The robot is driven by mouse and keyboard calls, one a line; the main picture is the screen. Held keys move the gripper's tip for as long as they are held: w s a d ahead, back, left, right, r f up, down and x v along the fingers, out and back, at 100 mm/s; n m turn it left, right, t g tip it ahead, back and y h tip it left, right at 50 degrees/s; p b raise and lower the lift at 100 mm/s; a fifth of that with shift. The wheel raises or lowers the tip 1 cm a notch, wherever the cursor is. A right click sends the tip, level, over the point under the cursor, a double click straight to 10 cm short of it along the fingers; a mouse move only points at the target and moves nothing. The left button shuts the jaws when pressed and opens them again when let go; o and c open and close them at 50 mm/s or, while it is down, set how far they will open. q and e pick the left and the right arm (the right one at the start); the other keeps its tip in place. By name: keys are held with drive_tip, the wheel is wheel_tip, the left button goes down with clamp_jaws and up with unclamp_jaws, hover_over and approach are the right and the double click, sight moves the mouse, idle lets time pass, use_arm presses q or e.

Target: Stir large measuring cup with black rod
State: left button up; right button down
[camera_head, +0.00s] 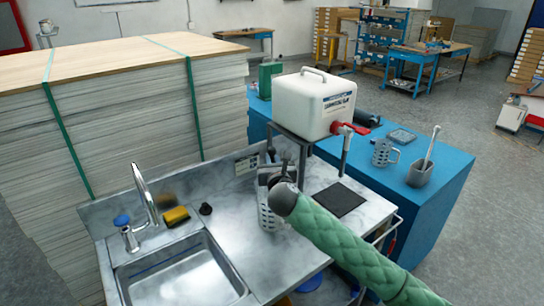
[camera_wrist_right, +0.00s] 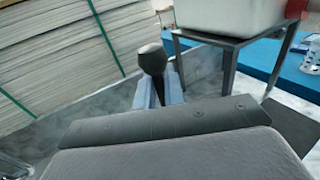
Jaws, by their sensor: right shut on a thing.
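The large measuring cup (camera_head: 267,212) stands on the metal counter right of the sink, pale with dark markings. My right gripper (camera_head: 281,168) is directly over the cup in the head view and covers part of its rim. In the right wrist view, my right gripper (camera_wrist_right: 166,92) is shut on the black rod (camera_wrist_right: 152,58), whose thick rounded top sticks up above the fingers. The rod's lower end is hidden, so I cannot tell how deep it sits in the cup. My left gripper is not in view.
A white container (camera_head: 315,105) with a red tap stands on a metal stand (camera_head: 300,140) just behind the cup. A dark mat (camera_head: 338,199) lies right of the cup. The sink (camera_head: 180,275) is at left, with a yellow sponge (camera_head: 177,216) behind it.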

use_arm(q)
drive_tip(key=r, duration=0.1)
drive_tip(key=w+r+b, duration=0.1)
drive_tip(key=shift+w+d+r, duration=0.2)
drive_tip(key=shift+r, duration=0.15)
use_arm(e)
wheel_tip(320, 180, down, 3)
drive_tip(key=shift+f, duration=0.2)
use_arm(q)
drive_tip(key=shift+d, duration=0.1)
